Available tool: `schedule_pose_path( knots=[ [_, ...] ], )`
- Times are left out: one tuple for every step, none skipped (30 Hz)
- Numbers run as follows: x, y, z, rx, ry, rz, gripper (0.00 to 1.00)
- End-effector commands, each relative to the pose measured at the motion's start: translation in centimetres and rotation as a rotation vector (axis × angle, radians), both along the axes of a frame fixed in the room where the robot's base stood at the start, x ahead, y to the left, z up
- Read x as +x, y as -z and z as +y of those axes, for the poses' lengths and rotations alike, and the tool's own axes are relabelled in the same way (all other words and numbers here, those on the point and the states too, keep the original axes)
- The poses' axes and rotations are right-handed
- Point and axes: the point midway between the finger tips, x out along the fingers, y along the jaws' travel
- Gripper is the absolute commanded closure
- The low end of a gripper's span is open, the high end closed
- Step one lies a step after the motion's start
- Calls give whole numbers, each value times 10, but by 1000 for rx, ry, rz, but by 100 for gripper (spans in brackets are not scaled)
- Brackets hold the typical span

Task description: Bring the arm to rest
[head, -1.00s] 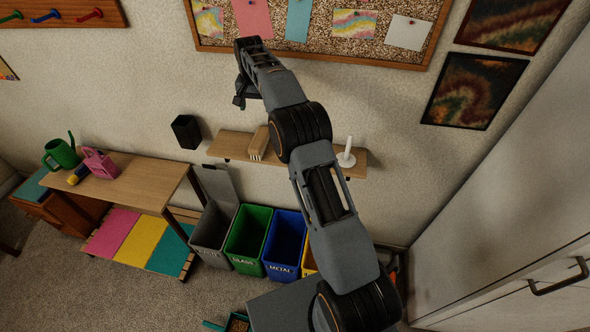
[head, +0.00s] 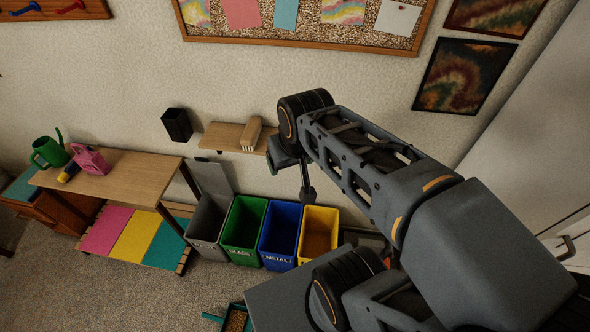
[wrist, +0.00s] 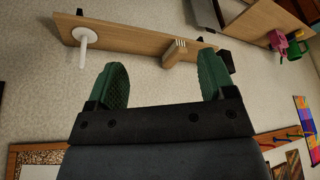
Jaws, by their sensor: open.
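My gripper (wrist: 163,80) is open and empty in the wrist view, its two green-padded fingers wide apart with bare wall behind them. In the head view my arm is bent back, its dark upper joint raised in front of the wall near the small shelf (head: 222,136).
Open bins in grey (head: 207,221), green (head: 243,228), blue (head: 281,233) and yellow (head: 318,236) stand along the wall. A wooden bench (head: 125,178) with watering cans stands left. A dustpan (head: 235,320) lies on the floor. The left floor is clear.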

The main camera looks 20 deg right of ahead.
Motion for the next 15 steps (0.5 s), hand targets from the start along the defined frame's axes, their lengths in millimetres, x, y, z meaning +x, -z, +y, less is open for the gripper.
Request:
schedule_pose_path(
  knots=[
    [-8, 5, 0, -3, -8, -7, 24],
    [-12, 7, 0, -5, -13, -9, 24],
    [-15, 10, 0, -7, -17, -12, 24],
    [-17, 12, 0, -8, -20, -14, 24],
    [-19, 13, 0, -9, -21, -16, 24],
    [-20, 15, 0, -10, -24, -17, 24],
    [-21, 15, 0, -10, -25, -17, 24],
    [-22, 16, 0, -10, -26, -18, 24],
    [-22, 16, 0, -11, -27, -18, 24],
    [-22, 16, 0, -11, -27, -18, 24],
    [-22, 16, 0, -11, -27, -17, 24],
    [-22, 16, 0, -10, -26, -17, 24],
    [-22, 16, 0, -10, -26, -17, 24],
    [-22, 16, 0, -10, -26, -17, 24],
    [-22, 16, 0, -10, -26, -17, 24]
  ],
)
